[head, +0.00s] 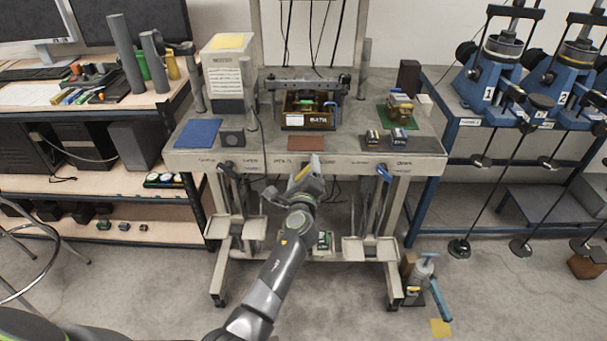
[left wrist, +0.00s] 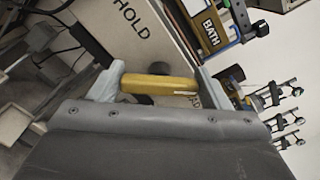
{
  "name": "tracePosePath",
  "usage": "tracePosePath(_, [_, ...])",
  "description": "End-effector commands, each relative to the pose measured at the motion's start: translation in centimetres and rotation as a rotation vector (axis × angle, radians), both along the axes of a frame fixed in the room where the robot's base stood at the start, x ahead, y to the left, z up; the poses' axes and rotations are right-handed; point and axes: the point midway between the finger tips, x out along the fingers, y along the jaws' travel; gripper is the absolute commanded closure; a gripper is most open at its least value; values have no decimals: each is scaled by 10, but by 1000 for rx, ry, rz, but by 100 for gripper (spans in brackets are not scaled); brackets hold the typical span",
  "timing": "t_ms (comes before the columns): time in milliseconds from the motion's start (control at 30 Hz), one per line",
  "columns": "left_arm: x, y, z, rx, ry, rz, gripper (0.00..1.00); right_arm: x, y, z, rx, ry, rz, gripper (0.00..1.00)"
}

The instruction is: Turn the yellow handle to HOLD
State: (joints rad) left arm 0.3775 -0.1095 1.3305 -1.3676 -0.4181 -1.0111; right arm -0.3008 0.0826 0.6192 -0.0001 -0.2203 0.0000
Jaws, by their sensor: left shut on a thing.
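The yellow handle (left wrist: 160,84) lies between the two fingers of my left gripper (left wrist: 152,85) in the left wrist view, and the gripper is shut on it. A dark round part shows behind the handle. The word HOLD (left wrist: 132,18) is printed on the pale panel above the handle in that view. Another label by the right finger is mostly hidden. In the head view my left gripper (head: 306,178) is at the front edge of the grey bench (head: 258,161), with a little of the yellow handle (head: 302,173) showing. My right gripper is not in view.
A blue handle (head: 384,173) sits on the bench front to the right. A box marked BATH (head: 318,119) stands on the bench top. Blue machines (head: 495,75) stand at the right, and a wooden shelf unit (head: 110,212) at the left. Open floor lies in front.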

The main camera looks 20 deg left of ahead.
Motion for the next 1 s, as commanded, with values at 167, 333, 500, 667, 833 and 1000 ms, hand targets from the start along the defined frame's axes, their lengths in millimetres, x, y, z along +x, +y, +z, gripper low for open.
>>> tracePosePath(167, [0, 0, -4, -125, -38, -1, 52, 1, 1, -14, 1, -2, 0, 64])
tracePosePath(333, [0, 1, -5, -276, -82, -1, 52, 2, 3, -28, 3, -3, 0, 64])
tracePosePath(500, [0, 1, -6, -431, -127, -1, 52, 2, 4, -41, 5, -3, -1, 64])
tracePosePath(667, [0, 1, -7, -579, -169, -1, 52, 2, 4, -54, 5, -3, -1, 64])
tracePosePath(833, [0, 1, -8, -734, -213, -1, 52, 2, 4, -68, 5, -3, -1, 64])
tracePosePath(1000, [0, 1, -9, -889, -258, -2, 52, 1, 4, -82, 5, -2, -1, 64])
